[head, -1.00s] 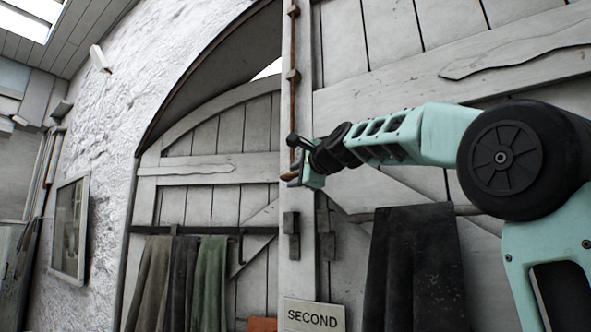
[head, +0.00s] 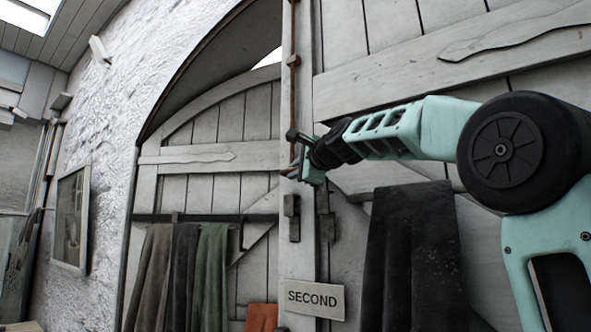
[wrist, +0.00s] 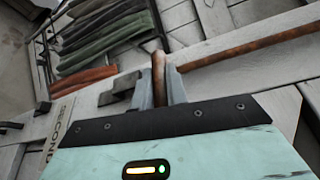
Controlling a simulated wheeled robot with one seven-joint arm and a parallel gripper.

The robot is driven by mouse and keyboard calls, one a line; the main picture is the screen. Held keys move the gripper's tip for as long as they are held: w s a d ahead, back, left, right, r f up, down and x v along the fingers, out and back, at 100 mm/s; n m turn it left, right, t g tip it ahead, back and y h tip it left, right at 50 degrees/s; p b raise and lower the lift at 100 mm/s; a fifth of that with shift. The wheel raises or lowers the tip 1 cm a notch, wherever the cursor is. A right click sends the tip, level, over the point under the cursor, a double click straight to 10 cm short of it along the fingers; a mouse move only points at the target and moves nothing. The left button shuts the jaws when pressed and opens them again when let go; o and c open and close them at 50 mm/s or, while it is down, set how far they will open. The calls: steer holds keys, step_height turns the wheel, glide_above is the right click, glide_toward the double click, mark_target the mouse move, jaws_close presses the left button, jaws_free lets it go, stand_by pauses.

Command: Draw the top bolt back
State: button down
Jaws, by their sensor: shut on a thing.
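The top bolt (head: 292,95) is a thin rusty rod running up the edge of the right door leaf in the head view. In the wrist view the bolt (wrist: 250,48) runs off to the right. My gripper (head: 298,157) is at the bolt's lower end. In the wrist view my gripper (wrist: 160,92) is shut on the bolt's rust-brown handle (wrist: 158,68), which stands up between the two grey fingers. The gripper hides part of the bolt's lower end in the head view.
Dark metal brackets (head: 292,206) sit on the door edge below my gripper. A SECOND sign (head: 315,299) is lower down. A dark cloth (head: 410,250) hangs below my arm; several cloths hang on the left leaf (head: 258,120).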

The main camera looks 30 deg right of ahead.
steer(key=shift+w+f+b, duration=0.1)
steer(key=shift+f+b, duration=0.25)
steer(key=shift+f, duration=0.8)
steer(key=c, duration=1.4)
jaws_free()
steer(key=shift+r, duration=0.1)
steer(key=s+r+b, duration=0.1)
steer(key=s+b, duration=0.5)
steer(key=s, duration=1.1)
steer(key=shift+s+a+r, duration=0.2)
steer(key=shift+s+a, duration=0.1)
